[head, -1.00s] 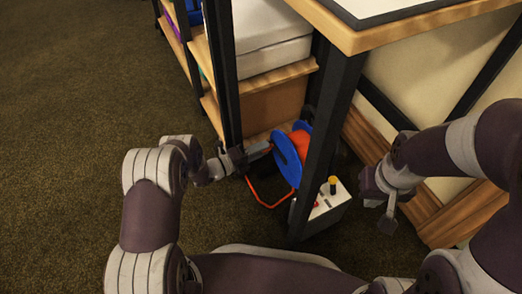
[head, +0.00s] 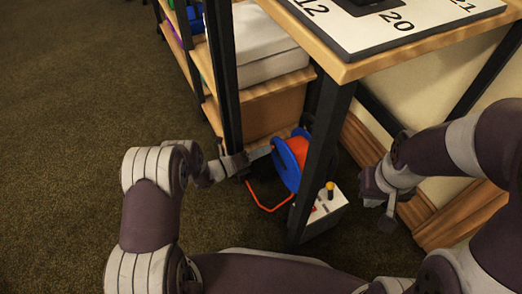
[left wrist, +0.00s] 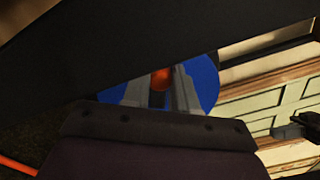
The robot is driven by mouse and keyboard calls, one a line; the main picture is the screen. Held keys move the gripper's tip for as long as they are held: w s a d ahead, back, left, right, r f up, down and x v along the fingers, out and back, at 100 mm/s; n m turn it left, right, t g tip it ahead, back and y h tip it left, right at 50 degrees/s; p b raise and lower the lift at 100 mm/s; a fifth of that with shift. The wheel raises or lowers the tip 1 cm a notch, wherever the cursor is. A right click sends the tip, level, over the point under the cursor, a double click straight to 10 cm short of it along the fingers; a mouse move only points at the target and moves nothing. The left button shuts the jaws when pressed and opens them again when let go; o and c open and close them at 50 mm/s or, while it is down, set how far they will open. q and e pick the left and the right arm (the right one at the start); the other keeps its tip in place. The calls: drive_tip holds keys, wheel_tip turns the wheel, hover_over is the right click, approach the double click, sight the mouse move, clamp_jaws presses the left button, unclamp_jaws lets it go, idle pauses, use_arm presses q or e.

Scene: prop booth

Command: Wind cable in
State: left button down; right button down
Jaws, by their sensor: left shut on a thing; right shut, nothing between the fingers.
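A cable reel with a blue flange (head: 287,168) and orange-red cable (head: 298,148) wound on it stands under the table, behind a black table leg. A loose orange-red cable (head: 262,207) runs from it in a bend near the floor. My left gripper (head: 266,151) is at the left face of the reel. In the left wrist view its fingers (left wrist: 162,88) are shut on a small orange-red piece (left wrist: 161,78) in front of the blue flange (left wrist: 205,80); I cannot tell whether it is a handle. My right gripper (head: 387,220) is shut and empty, right of the leg.
A white-topped box (head: 322,208) with a yellow knob (head: 330,186) stands beside the black table leg (head: 322,150). A wooden shelf unit (head: 262,88) with white boxes is behind. Carpet at the left is free.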

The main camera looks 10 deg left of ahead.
use_arm(q)
drive_tip(key=c, duration=0.9)
unclamp_jaws()
drive_tip(key=p+v, duration=0.4)
drive_tip(key=v, duration=0.9)
drive_tip(key=shift+f, duration=0.1)
